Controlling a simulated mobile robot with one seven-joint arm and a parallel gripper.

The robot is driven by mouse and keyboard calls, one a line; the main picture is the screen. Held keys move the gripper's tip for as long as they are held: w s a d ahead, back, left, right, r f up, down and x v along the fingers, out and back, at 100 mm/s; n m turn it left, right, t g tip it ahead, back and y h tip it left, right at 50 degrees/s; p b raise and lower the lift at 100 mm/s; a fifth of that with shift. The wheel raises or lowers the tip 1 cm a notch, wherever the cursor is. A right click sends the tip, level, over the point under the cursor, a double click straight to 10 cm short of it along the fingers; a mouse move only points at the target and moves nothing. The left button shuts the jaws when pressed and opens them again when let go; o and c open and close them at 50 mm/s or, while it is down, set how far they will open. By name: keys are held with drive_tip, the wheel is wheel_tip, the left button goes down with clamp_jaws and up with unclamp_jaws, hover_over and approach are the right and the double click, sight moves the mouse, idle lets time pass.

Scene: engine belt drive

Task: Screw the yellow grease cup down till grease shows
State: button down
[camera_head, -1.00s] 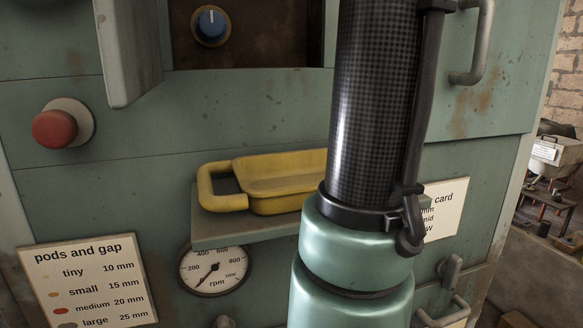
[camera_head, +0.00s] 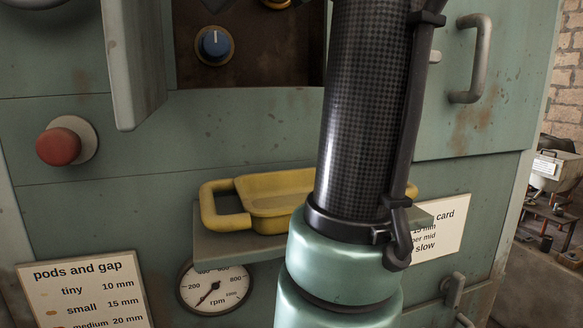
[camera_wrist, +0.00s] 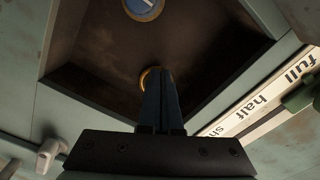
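The yellow grease cup seems to be the brass-yellow round piece (camera_wrist: 144,76) inside the dark recess in the wrist view, where only its left rim shows. A yellow-brass piece (camera_head: 275,4) is also cut off by the top edge of the head view, in the same recess. My gripper (camera_wrist: 164,70) points into the recess, its dark fingers side by side with no gap seen. Its fingertips overlap the right part of the cup in the picture; I cannot tell whether they touch it. No grease is discernible.
A blue knob (camera_head: 214,45) sits in the recess, also seen in the wrist view (camera_wrist: 144,8). A grey panel (camera_head: 134,62) juts out at its left. A red button (camera_head: 60,146), a yellow tray (camera_head: 270,188) on a shelf and a grey handle (camera_head: 470,60) are on the cabinet front.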

drive_tip(key=b+v, duration=0.2)
drive_tip(key=v, duration=0.4)
idle(0.3)
drive_tip(key=shift+s+a+f, duration=0.1)
drive_tip(key=shift+a+f, duration=0.05)
